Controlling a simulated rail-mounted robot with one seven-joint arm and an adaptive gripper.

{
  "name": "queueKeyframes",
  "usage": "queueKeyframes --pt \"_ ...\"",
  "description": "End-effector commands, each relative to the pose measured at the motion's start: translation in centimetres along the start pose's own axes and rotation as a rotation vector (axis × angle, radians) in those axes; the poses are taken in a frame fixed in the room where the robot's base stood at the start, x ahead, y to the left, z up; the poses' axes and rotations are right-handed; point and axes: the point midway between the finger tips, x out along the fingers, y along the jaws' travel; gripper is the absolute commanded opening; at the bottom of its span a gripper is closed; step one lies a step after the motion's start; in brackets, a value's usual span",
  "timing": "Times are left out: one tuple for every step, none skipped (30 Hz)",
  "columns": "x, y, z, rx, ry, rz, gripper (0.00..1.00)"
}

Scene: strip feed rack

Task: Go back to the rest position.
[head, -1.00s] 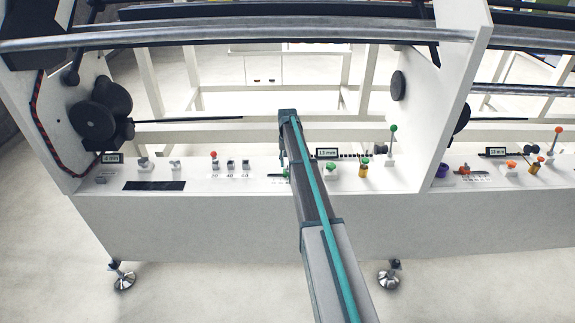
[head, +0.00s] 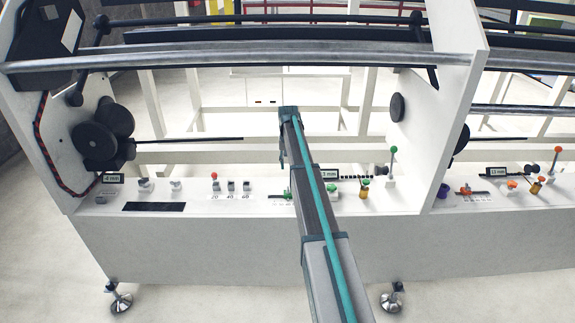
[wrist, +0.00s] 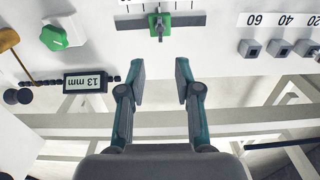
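My gripper (wrist: 160,78) is open and empty in the wrist view, its two fingers apart with clear space between them. A green slider (wrist: 159,21) with a metal lever, on a marked scale, sits just beyond the fingertips, apart from them. In the head view my arm reaches up from the bottom to the front panel (head: 190,240) of the rack. The arm's far end stands above the panel near the first bay's display, and the fingers are mostly hidden there.
A green knob (wrist: 54,38) and a display (wrist: 86,82) lie left of the slider in the wrist view; square buttons (wrist: 278,47) lie right.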

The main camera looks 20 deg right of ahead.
Motion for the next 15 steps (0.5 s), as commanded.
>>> queueKeyframes --pt "0.0 0.0 0.0 0.000 0.000 0.000 0.33" --pt "0.0 0.0 0.0 0.000 0.000 0.000 0.33" --pt "0.0 0.0 0.0 0.000 0.000 0.000 0.33" --pt "0.0 0.0 0.0 0.000 0.000 0.000 0.33" --pt "0.0 0.0 0.0 -0.001 0.000 0.000 0.33" --pt "0.0 0.0 -0.2 -0.008 0.009 -0.001 0.33" --pt "0.0 -0.1 -0.5 -0.014 0.021 -0.003 0.33" --pt "0.1 -0.1 -0.3 -0.021 0.036 -0.004 0.33" --pt "0.1 0.1 0.4 -0.027 0.055 -0.007 0.33" --pt "0.5 0.2 1.2 -0.033 0.066 -0.008 0.33" --pt "1.6 0.3 2.3 -0.039 0.070 -0.008 0.33" --pt "3.2 0.3 3.6 -0.048 0.068 -0.008 0.33" --pt "4.5 0.2 4.7 -0.055 0.067 -0.008 0.33" --pt "5.9 0.1 5.9 -0.063 0.061 -0.007 0.33" --pt "7.8 -0.1 7.5 -0.073 0.054 -0.006 0.33"
